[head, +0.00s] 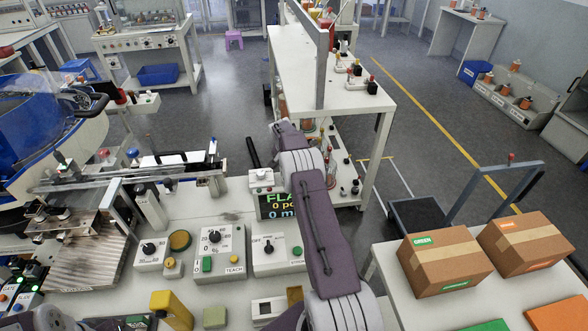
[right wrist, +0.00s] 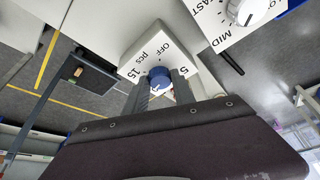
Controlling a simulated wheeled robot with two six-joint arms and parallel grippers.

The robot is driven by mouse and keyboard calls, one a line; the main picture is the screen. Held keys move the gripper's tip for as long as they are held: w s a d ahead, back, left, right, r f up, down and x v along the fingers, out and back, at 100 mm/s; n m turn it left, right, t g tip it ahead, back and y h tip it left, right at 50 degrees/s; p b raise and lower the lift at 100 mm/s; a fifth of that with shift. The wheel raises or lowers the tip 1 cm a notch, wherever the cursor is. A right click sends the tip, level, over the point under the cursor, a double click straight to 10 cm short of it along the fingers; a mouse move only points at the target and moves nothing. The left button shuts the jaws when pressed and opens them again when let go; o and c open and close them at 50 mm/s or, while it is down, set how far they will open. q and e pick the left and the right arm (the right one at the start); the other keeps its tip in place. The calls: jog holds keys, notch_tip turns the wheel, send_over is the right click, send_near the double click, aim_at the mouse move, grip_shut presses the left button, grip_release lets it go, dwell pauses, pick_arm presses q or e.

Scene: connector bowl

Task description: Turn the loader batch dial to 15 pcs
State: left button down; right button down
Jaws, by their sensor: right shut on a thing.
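The batch dial box (right wrist: 131,50) is a white box in the right wrist view, marked OFF, 5, 15 and pcs, and appears turned over in that view. Its blue knob (right wrist: 160,75) sits low on the face, between the 15 and the 5. My right gripper (right wrist: 161,84) is shut on the blue knob, one finger on each side. I cannot tell which mark the knob points at. In the head view my right arm reaches up across the bench, and the gripper and dial cannot be made out. My left gripper is not in view.
Beside the dial box is another white box with a dial (right wrist: 243,12) marked MID and FAST. On the bench, a display (head: 276,206) is partly behind my right arm, near a TEACH box (head: 219,252) and an OFF switch box (head: 277,250). Cartons (head: 445,262) stand at right.

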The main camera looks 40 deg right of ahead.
jog(key=shift+m+g, duration=0.4)
jog(key=shift+m, duration=0.5)
jog(key=shift+w+a+m, duration=0.1)
jog(key=shift+m, duration=0.4)
jog(key=c, duration=1.1)
grip_release()
jog(key=shift+o, duration=0.2)
jog(key=b+v, duration=0.1)
jog(key=v, duration=0.8)
jog(key=shift+w+a, duration=0.1)
jog(key=shift+a, duration=0.05)
